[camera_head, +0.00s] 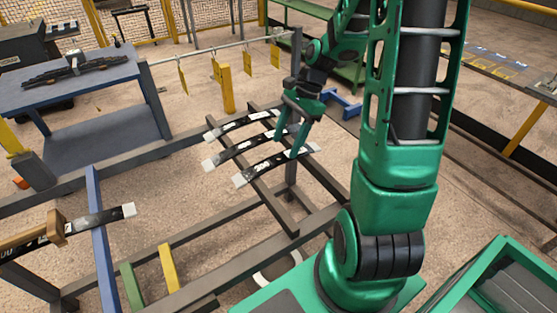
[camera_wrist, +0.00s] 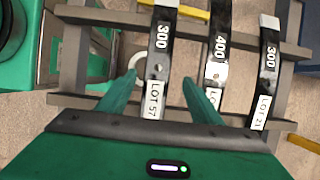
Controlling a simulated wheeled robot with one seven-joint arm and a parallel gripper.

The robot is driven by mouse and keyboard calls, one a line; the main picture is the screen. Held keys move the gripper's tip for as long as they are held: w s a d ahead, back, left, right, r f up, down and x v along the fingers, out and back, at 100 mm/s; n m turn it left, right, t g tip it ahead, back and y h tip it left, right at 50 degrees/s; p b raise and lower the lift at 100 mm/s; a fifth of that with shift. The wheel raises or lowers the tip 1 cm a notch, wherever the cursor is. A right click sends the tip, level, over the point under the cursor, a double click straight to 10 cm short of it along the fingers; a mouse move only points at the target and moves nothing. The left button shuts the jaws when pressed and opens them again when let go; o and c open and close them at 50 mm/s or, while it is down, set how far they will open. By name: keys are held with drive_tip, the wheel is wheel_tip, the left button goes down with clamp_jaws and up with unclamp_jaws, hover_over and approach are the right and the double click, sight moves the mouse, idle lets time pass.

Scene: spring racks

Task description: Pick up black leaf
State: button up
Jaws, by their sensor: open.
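Three black leaves with white end tips and white markings lie side by side across a dark rack (camera_head: 285,215). In the head view they are the far leaf (camera_head: 243,122), the middle leaf (camera_head: 240,148) and the near leaf (camera_head: 262,170). The wrist view shows a leaf marked 300 (camera_wrist: 161,50), one marked 400 (camera_wrist: 219,55) and another marked 300 (camera_wrist: 268,65). My gripper (camera_head: 286,146) is open over the leaves. In the wrist view its fingers (camera_wrist: 160,78) are either side of the leftmost leaf; contact cannot be told.
Another dark leaf (camera_head: 98,217) lies across a blue bar (camera_head: 100,245) at the left. Yellow tags (camera_head: 247,53) hang from a rail behind the rack. A blue table (camera_head: 85,78) stands at the back left. Rack beams surround the leaves.

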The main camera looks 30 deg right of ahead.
sight(279, 158)
drive_tip(key=shift+a+x, duration=0.25)
drive_tip(key=shift+x, duration=2.25)
drive_tip(key=shift+s+r, duration=0.1)
drive_tip(key=shift+s, duration=0.1)
clamp_jaws()
drive_tip(key=shift+r, duration=0.1)
